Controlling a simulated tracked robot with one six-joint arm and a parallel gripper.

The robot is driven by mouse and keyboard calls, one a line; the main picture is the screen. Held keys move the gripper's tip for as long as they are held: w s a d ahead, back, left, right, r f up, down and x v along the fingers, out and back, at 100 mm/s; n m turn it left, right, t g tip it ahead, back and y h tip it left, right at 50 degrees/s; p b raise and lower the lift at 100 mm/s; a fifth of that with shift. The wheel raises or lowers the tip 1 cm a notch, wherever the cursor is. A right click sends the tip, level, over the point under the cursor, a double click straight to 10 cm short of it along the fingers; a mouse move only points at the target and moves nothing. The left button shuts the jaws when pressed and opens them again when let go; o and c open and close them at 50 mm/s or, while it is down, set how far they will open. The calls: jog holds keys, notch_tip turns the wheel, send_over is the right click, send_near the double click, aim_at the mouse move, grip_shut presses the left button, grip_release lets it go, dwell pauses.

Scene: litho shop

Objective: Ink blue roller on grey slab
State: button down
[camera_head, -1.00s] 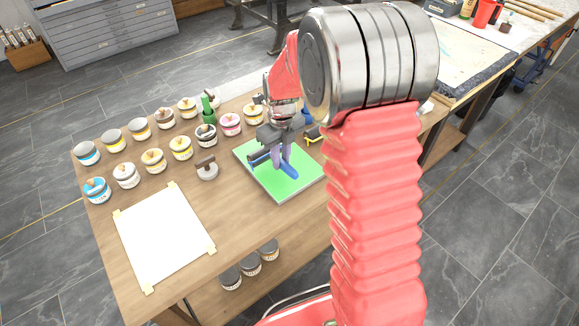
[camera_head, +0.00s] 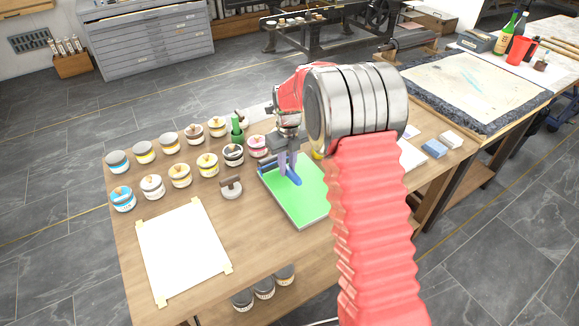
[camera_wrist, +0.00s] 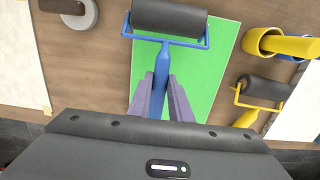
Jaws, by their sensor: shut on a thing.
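My gripper (camera_head: 288,164) is shut on the handle of the blue roller (camera_head: 293,178), above the far part of the slab. In the wrist view my gripper (camera_wrist: 161,82) has its two grey-purple fingers on either side of the blue handle (camera_wrist: 162,64). The dark drum (camera_wrist: 168,17) lies across the slab's far end and reaches its left edge. I cannot tell whether it touches the surface. The slab (camera_head: 305,208) has a bright green top with a thin pale rim; it also shows in the wrist view (camera_wrist: 215,62). No grey top surface shows.
A yellow roller (camera_wrist: 264,90) and a yellow handle-shaped thing (camera_wrist: 285,44) lie right of the slab. Several ink cans (camera_head: 207,164) and a round-based dark-handled tool (camera_head: 231,188) stand left. A taped white sheet (camera_head: 184,250) lies at the front left.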

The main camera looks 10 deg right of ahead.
aim_at(294, 174)
jog(key=shift+f, duration=0.55)
dwell(0.6)
jog(key=shift+s+d, duration=0.3)
jog(key=shift+s, duration=0.65)
jog(key=shift+s+d, duration=0.25)
jog(key=shift+s, duration=0.7)
jog(key=shift+s+d, duration=0.3)
jog(key=shift+s, duration=0.65)
jog(key=shift+s+d, duration=0.3)
jog(key=shift+s, duration=0.75)
jog(key=shift+s+d, duration=0.3)
jog(key=shift+s, duration=0.6)
jog(key=shift+s+d, duration=0.3)
jog(key=shift+s, duration=0.55)
